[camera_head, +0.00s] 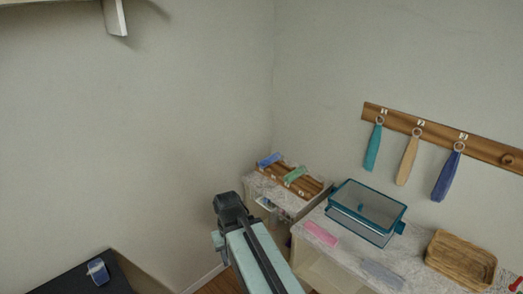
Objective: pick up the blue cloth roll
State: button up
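A small blue roll (269,160), which looks like the blue cloth roll, lies at the back left end of a wooden rack (275,175) on the far counter, near the corner. A green roll (294,174) lies on the same rack to its right. My gripper (229,203) is dark and is at the end of my pale arm, in the lower middle of the picture. It appears below and left of the blue roll, apart from it. Its fingers are not clear, so I cannot tell whether it is open or shut.
Towels hang from a wooden wall rail (439,135). A blue-and-white item (97,270) sits on a dark surface (70,284) lower left.

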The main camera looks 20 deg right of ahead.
aim_at(268, 161)
jog(key=u, duration=0.05)
jog(key=i, duration=0.35)
jog(key=z, duration=2.6)
jog(key=i, duration=0.5)
jog(key=u, duration=1.4)
jog(key=i, duration=0.3)
jog(key=u, duration=1.8)
jog(key=i, duration=0.3)
jog(key=z, duration=0.1)
